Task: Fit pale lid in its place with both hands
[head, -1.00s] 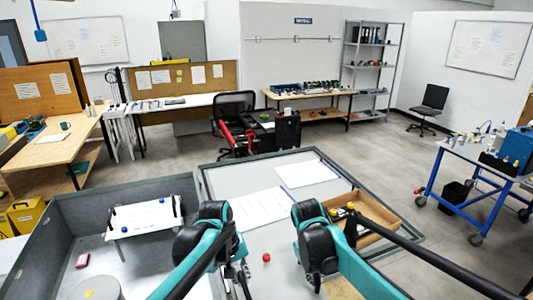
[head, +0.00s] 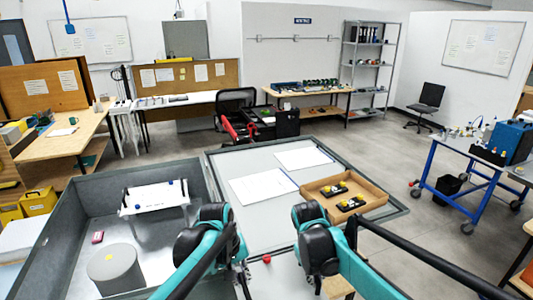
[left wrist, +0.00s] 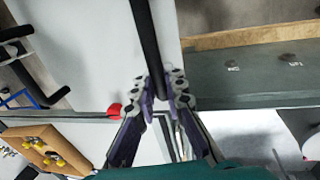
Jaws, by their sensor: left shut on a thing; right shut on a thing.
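A pale flat panel (head: 280,275), which appears to be the pale lid, lies between my two arms at the bottom of the head view. A red knob (head: 267,259) stands at its far edge. The panel (left wrist: 80,50) fills the upper left of the left wrist view, with the red knob (left wrist: 113,110) at its edge. My left gripper (left wrist: 160,97) is shut on a black bar (left wrist: 146,40) that runs over the panel. In the head view my left gripper (head: 241,280) and right gripper (head: 317,284) are low and partly hidden by my arms. The right grip is not clearly visible.
A grey-walled bin (head: 50,235) at left holds a white panel (head: 157,195) with blue knobs, a grey cylinder (head: 115,268) and a red block (head: 98,237). A grey-rimmed table (head: 235,165) ahead bears white sheets and a wooden tray (head: 377,193). A blue cart (head: 432,180) stands right.

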